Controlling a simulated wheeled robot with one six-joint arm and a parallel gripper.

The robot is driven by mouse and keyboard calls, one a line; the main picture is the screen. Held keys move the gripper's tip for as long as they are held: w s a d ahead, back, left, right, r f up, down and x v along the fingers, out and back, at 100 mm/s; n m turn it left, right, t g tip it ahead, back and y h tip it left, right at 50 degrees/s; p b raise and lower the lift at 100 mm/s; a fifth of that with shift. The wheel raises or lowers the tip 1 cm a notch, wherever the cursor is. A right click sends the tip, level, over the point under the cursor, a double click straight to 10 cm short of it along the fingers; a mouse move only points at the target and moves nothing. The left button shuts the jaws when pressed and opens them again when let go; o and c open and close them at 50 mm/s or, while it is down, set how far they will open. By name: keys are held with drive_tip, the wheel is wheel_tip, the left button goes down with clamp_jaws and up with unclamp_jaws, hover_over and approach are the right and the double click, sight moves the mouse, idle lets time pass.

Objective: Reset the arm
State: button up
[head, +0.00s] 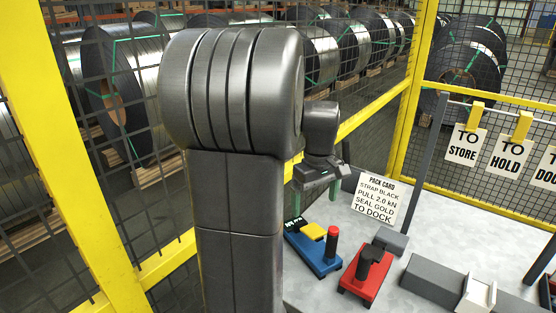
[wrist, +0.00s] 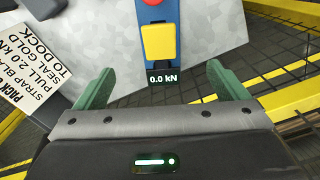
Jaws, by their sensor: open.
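My gripper (head: 316,193) is raised above the far left part of the grey workbench, with its green fingers pointing down. In the wrist view my gripper (wrist: 160,85) has its two green fingers wide apart with nothing between them. My dark arm hides the middle left of the head view. Below the gripper lies a blue tool (head: 319,257) with a yellow block and a red knob. It also shows in the wrist view (wrist: 153,12), where its display reads 0.0 kN.
A red tool (head: 366,277) with a black knob stands right of the blue one. A pack card (head: 377,199) stands behind them. Grey blocks (head: 434,281) sit at the right. Signs (head: 466,143) hang from a rail. Yellow-framed mesh fencing (head: 405,110) encloses the bench, with steel coils beyond.

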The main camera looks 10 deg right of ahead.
sight(313, 229)
wheel_tip(313, 229, down, 14)
drive_tip(key=shift+r, duration=0.35)
idle(0.5)
wheel_tip(313, 229, up, 13)
wheel_tip(313, 229, down, 13)
drive_tip(key=shift+r, duration=0.1)
drive_tip(key=shift+r+p, duration=0.25)
drive_tip(key=shift+p, duration=0.25)
wheel_tip(313, 229, up, 21)
drive_tip(key=p, duration=1.1)
drive_tip(key=shift+p, duration=0.35)
drive_tip(key=shift+a+r, duration=0.1)
